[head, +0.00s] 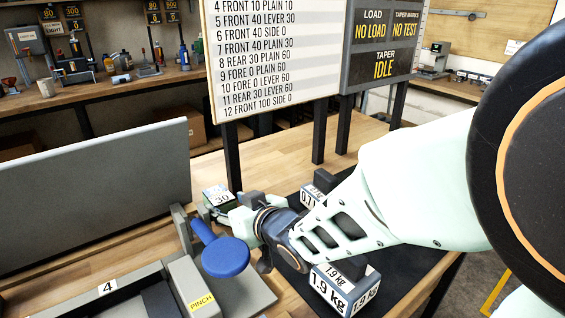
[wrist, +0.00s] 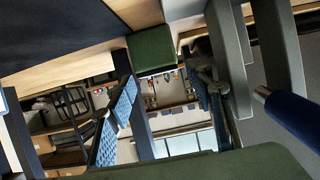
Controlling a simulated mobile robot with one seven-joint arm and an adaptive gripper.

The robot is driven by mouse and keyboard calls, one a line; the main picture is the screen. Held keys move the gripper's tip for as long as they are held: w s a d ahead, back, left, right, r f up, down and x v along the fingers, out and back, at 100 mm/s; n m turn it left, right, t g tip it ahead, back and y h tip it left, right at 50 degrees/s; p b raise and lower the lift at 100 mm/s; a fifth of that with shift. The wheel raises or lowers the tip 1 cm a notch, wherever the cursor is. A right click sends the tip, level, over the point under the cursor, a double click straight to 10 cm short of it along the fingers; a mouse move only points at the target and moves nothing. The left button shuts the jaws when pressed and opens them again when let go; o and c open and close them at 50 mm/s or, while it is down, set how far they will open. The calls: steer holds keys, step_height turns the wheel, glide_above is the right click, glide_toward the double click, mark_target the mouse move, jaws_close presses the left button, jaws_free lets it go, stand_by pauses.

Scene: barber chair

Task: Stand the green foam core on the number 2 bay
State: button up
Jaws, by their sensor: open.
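A small block with a white top label reading 30 and a greenish side (head: 221,207) stands on the wooden bench, just left of my gripper (head: 246,222) in the head view. It may be the green foam core, but I cannot be sure. In the wrist view a dark green block (wrist: 152,48) shows beyond the blue-padded fingers of my gripper (wrist: 165,110). The fingers are apart with nothing seen between them. Another dark green surface fills the bottom of the wrist view; I cannot tell what it is. No number 2 bay label is visible.
A blue paddle lever (head: 222,254) stands close below my gripper, beside a grey block marked PINCH (head: 190,285). A label 4 (head: 107,288) is at lower left. A 1.9 kg weight (head: 341,290) sits on the dark mat (head: 400,268). Sign posts rise behind.

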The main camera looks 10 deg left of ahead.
mark_target(220, 196)
steer(key=x, duration=0.3)
steer(key=shift+d+f, duration=0.1)
steer(key=shift+r+b+x, duration=0.1)
steer(key=shift+r+x, duration=0.05)
steer(key=shift+x, duration=0.75)
steer(key=shift+r+b+x, duration=0.15)
steer(key=shift+x, duration=0.75)
steer(key=shift+r+b+x, duration=0.1)
steer(key=shift+r+x, duration=0.1)
steer(key=shift+x, duration=0.7)
steer(key=shift+w, duration=0.15)
steer(key=shift+c, duration=0.7)
steer(key=c, duration=0.8)
